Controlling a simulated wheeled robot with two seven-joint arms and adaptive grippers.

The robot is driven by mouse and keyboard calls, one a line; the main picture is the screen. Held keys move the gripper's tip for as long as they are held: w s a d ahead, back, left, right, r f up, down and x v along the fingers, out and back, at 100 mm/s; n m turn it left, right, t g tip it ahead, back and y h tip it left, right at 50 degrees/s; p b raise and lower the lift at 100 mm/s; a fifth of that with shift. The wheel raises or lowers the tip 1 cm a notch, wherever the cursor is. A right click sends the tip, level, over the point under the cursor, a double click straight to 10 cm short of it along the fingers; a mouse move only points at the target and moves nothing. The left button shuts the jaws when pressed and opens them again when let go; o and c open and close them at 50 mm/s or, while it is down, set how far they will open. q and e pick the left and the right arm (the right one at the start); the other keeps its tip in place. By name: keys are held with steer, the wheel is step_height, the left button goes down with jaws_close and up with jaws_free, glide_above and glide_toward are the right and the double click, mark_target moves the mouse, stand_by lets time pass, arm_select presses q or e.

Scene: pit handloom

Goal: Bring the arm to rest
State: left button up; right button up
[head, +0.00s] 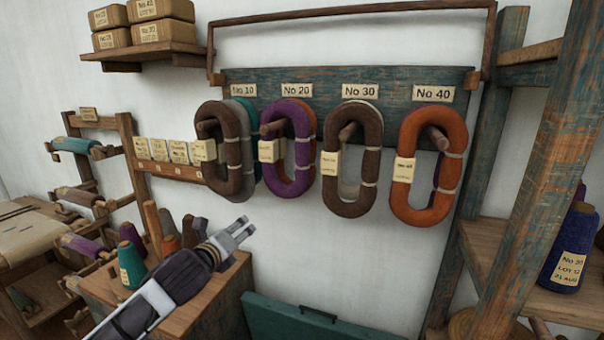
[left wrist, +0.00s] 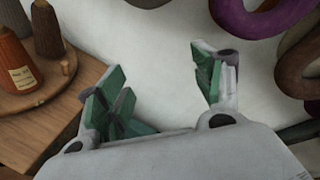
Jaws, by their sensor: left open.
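My left gripper (head: 238,229) is in the middle of the head view, its arm coming in from the lower left. It is above the right edge of a wooden bench and below the hanging yarn hanks. In the left wrist view its two green-padded fingers (left wrist: 165,95) stand apart with nothing between them but white wall behind. My right gripper is not in view.
Yarn hanks (head: 287,148) hang on pegs of a board (head: 330,85) labelled No 10 to No 40. Cones (head: 132,268) stand on the bench (head: 200,315). A green chest (head: 310,322) is below. A wooden post (head: 540,170) and shelf (head: 510,258) stand right.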

arm_select(q)
steer(key=s+f+n+g+y, duration=0.1)
steer(key=s+f+n+g, duration=0.1)
steer(key=s+f+n, duration=0.6)
steer(key=s+f+n+g, duration=0.3)
steer(key=s+f+n, duration=0.25)
steer(key=f, duration=0.45)
steer(key=s+a+f+n+g+y, duration=0.1)
steer(key=s+a+f+n+g, duration=0.15)
steer(key=s+f+n, duration=0.55)
steer(key=s+a+f+n+g, duration=0.2)
steer(key=s+f+n+g, duration=0.3)
steer(key=s, duration=0.5)
step_height(320, 180, down, 32)
steer(key=s, duration=0.3)
steer(key=s+a+f, duration=0.2)
steer(key=s+f, duration=0.8)
steer(key=s, duration=0.1)
steer(key=s+a+f+g, duration=0.1)
steer(key=s+a+f, duration=0.1)
steer(key=s+f, duration=0.8)
steer(key=shift+s, duration=0.6)
steer(key=shift+f+n, duration=0.1)
steer(key=shift+n, duration=0.15)
